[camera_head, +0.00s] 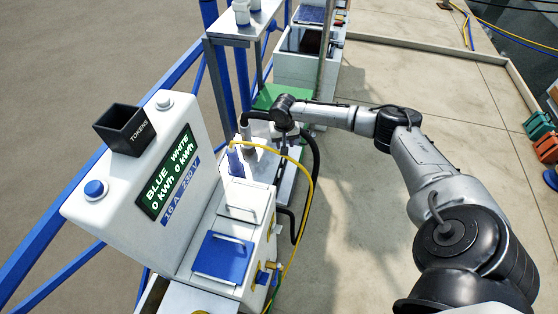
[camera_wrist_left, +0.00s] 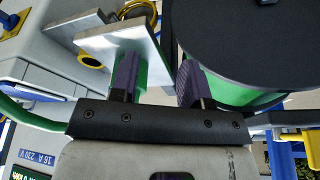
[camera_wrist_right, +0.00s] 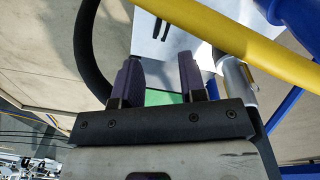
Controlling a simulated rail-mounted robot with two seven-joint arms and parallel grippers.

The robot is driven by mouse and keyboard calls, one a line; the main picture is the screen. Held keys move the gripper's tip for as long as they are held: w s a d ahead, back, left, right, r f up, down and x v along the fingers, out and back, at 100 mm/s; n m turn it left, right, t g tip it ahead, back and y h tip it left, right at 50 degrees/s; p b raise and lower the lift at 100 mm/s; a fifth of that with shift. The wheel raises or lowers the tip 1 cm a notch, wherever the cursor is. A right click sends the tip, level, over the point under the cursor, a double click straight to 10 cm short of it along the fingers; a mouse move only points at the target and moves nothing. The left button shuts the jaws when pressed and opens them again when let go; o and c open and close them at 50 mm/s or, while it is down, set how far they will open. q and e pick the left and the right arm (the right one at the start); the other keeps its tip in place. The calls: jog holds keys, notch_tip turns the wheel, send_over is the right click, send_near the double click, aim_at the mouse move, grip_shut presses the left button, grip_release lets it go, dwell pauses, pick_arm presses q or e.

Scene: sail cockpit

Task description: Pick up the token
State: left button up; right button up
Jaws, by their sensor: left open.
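I cannot make out the token for certain in any view. A black open box (camera_head: 122,129) marked TOKENS sits on top of the white pedestal (camera_head: 150,215) in the head view; its inside looks dark. My left gripper (camera_wrist_left: 158,82) is open in the left wrist view, with a metal plate (camera_wrist_left: 122,42) by one finger and a large black round-topped thing with a green side (camera_wrist_left: 245,35) by the other. The left gripper does not show in the head view. My right gripper (camera_wrist_right: 160,75) is open and looks empty, above a pale plate with dark slots (camera_wrist_right: 180,35).
A yellow hose (camera_wrist_right: 235,42) crosses close in front of my right fingers. A black hose (camera_wrist_right: 92,45) loops beside them. Blue railing (camera_head: 45,235) runs behind the pedestal. A metal shelf (camera_head: 245,28) stands at the back. The concrete floor (camera_head: 370,210) at right is mostly clear.

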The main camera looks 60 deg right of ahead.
jog(key=a+m+y, duration=0.1)
jog(key=a+m, duration=0.2)
jog(key=m, duration=0.1)
jog(key=m+b, duration=0.1)
jog(key=b, duration=0.1)
send_over(280, 170)
notch_tip(280, 170, down, 9)
jog(key=shift+r, duration=0.1)
jog(key=shift+a+f+b, duration=0.1)
jog(key=shift+f+b, duration=0.75)
jog(key=shift+f, duration=1.95)
pick_arm(q)
jog(key=f, duration=0.1)
jog(key=a+f, duration=0.2)
jog(key=shift+s+f, duration=0.2)
jog(key=shift+f, duration=0.2)
pick_arm(e)
jog(key=shift+c, duration=0.4)
pick_arm(q)
jog(key=shift+d, duration=0.2)
pick_arm(e)
grip_shut()
